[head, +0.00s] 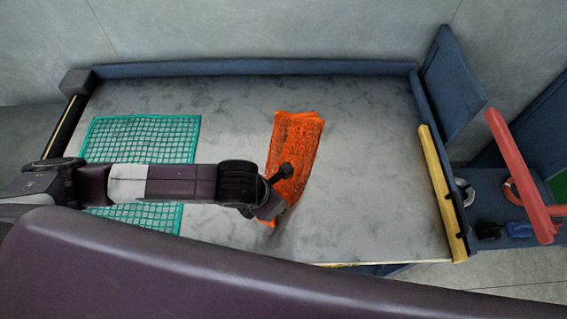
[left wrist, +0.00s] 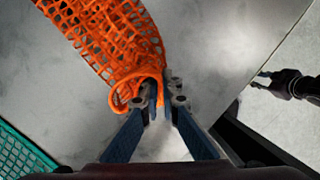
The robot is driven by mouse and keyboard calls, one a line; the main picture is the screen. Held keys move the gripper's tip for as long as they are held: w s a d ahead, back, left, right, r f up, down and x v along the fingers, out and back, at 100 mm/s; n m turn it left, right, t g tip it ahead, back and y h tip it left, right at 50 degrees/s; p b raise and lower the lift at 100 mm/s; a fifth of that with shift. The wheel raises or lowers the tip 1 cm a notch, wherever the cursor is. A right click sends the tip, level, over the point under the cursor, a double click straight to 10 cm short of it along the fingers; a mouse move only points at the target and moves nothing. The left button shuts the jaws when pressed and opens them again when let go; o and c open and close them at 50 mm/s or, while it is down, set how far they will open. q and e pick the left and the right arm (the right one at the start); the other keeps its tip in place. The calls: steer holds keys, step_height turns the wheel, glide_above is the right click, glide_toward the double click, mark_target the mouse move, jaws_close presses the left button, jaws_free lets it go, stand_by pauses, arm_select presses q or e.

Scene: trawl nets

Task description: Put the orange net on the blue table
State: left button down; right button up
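The orange net (head: 293,150) lies as a folded strip near the middle of a large grey-topped table with blue rims (head: 250,69). My left gripper (head: 287,172) is over its near part. In the left wrist view the gripper (left wrist: 160,103) has its fingertips close together on the bunched lower end of the orange net (left wrist: 108,38). A dark blue surface (head: 487,190) stands beyond the table's right edge. My right gripper (left wrist: 262,79) shows small at the right of the left wrist view, over the floor. Its fingers look apart and empty.
A green net (head: 140,128) lies flat on the table's left part. A yellow bar (head: 442,190) runs along the right edge. A red beam (head: 520,175), a ring (head: 464,191) and small dark items are at the right. The grey top right of the orange net is clear.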

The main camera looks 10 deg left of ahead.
arm_select(q)
steer(key=shift+s+d+f, duration=0.2)
steer(key=shift+s+f, duration=0.6)
steer(key=shift+s, duration=0.05)
steer(key=shift+s+d+f, duration=0.15)
steer(key=shift+s+f, duration=0.6)
steer(key=shift+s, duration=0.1)
steer(key=c, duration=1.8)
jaws_free()
steer(key=shift+o, duration=0.2)
steer(key=s+d+p+v, duration=0.1)
steer(key=d+p+v, duration=0.1)
steer(key=p+v, duration=0.4)
steer(key=d+v, duration=0.1)
steer(key=v, duration=0.3)
steer(key=shift+s+r+p, duration=0.2)
steer(key=shift+r+p, duration=0.15)
